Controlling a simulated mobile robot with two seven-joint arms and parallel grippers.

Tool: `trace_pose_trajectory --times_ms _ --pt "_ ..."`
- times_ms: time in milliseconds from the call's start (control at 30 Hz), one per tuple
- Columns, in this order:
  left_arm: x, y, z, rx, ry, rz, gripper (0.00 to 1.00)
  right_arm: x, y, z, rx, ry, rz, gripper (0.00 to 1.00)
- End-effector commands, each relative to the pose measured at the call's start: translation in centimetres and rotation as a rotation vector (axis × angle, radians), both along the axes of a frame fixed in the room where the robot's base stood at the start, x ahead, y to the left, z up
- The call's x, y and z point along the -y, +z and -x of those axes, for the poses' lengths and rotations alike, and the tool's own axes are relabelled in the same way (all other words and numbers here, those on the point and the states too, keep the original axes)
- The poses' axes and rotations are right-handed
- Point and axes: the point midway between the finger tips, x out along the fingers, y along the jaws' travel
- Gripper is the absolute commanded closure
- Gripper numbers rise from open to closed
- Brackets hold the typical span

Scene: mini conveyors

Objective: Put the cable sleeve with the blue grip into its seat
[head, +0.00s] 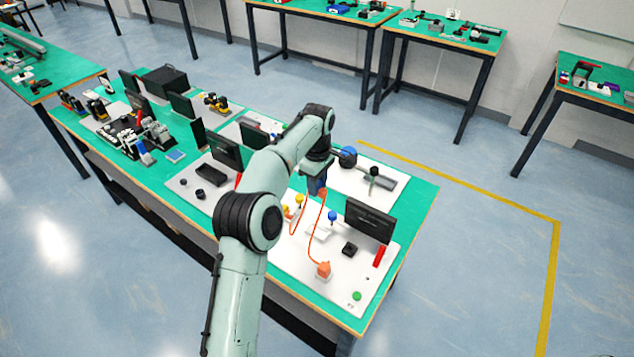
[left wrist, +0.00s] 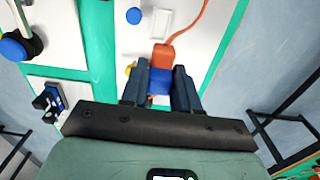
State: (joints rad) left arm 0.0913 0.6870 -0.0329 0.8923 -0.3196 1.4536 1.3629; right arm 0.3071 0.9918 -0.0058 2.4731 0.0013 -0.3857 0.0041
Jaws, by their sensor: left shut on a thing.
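The cable sleeve, an orange block (left wrist: 164,54) with a blue grip (left wrist: 159,86), shows in the left wrist view. My left gripper (left wrist: 160,92) is shut on the blue grip, with its dark fingers on both sides. In the head view the left gripper (head: 317,187) points down above the far-left part of the white board (head: 345,284). An orange cable (head: 310,233) runs from the sleeve to an orange block (head: 323,270) on the board. A white block (head: 320,233) lies near the sleeve; I cannot tell whether it is the seat. My right gripper is out of view.
A yellow knob (head: 299,200) and a blue knob (head: 332,215) stand close to the gripper. A dark screen (head: 370,220), a black block (head: 349,249), a red bar (head: 379,256) and a green button (head: 357,296) are on the board's right side.

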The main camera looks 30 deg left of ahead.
Motion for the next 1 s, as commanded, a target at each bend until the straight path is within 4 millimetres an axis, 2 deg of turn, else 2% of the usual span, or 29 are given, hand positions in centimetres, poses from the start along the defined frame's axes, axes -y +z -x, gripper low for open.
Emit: trace_pose_trajectory --times_ms 1000 --pt "0.0 -5.3 0.1 -0.003 0.0 0.001 1.0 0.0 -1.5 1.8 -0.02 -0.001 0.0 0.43"
